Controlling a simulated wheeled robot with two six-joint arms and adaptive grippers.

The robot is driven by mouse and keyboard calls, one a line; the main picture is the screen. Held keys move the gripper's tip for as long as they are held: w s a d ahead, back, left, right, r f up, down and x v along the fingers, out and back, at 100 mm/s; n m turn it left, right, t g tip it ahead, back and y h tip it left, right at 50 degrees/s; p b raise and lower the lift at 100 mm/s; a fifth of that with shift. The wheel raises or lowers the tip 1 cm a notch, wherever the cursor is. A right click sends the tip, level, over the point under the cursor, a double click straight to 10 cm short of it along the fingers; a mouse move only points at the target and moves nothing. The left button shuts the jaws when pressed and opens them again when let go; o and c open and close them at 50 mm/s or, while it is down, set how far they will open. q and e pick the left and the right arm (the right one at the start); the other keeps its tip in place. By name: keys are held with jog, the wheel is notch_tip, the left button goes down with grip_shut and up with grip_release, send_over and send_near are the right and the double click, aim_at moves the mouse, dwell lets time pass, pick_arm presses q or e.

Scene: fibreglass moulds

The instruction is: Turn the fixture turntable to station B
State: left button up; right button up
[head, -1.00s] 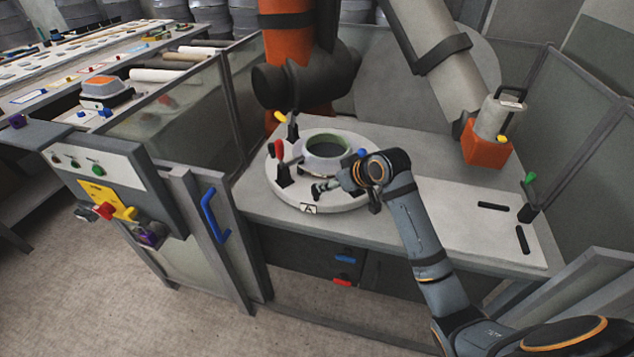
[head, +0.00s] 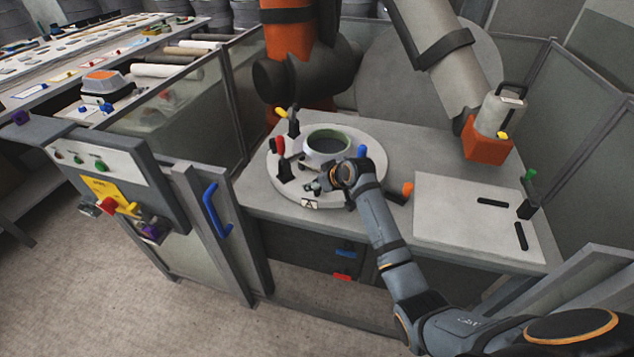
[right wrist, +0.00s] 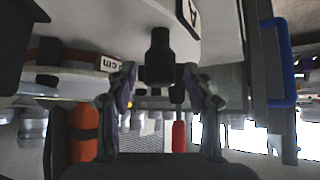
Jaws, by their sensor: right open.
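The fixture turntable (head: 363,138) is a pale round disc on the bench with a green-rimmed ring mould (head: 327,142) on it. Its label A (head: 309,203) faces the front and also shows in the right wrist view (right wrist: 190,14). Clamps with a yellow handle (head: 281,113) and a red handle (head: 280,146) stand on its left side. My right gripper (head: 312,186) is open at the front of the disc. In the right wrist view a black post (right wrist: 159,55) lies between its fingers (right wrist: 160,78); contact cannot be told. My left gripper is out of view.
An orange-knobbed black piece (head: 406,189) stands beside my right arm at the bench's front. A white plate (head: 455,215) with black slots lies to the right. A fence with a blue handle (head: 213,212) and a control panel (head: 110,182) stand left.

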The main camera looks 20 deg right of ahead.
grip_shut()
jog(key=shift+d, duration=0.1)
dwell(0.3)
